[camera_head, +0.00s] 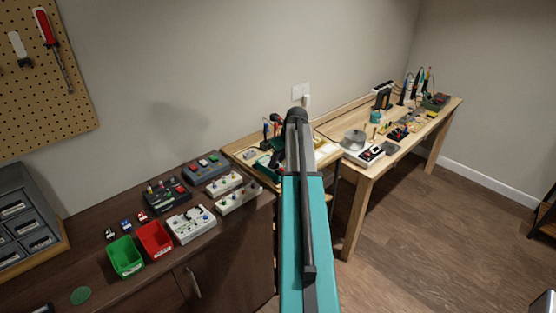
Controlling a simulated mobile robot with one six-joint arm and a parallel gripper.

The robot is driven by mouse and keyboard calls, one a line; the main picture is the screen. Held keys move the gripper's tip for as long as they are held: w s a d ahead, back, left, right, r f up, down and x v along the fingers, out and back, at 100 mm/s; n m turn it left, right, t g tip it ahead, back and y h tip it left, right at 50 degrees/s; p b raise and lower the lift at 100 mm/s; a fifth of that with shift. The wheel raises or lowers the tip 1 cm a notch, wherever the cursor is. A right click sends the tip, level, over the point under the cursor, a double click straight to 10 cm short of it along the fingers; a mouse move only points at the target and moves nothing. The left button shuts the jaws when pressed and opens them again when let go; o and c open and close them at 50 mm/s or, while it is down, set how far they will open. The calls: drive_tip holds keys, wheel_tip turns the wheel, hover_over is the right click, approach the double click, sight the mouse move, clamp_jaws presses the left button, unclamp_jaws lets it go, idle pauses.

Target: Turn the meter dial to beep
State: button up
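I cannot pick out a meter or its dial with certainty; things are small in this view. My teal and black arm (305,225) rises through the middle of the picture and covers part of the small wooden bench behind it. Left of the arm, a small dark and green cluster (267,160) sits on the wooden bench (237,150), partly hidden and too small to name.
A dark cabinet top (215,248) at left holds a green bin (125,257), a red bin (154,239) and several boxes with knobs, one white (192,225). A long wooden table (375,172) at right carries tools. Open floor (450,240) lies at right.

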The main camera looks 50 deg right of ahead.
drive_tip(key=shift+w+f, duration=0.1)
drive_tip(key=shift+f, duration=0.25)
clamp_jaws()
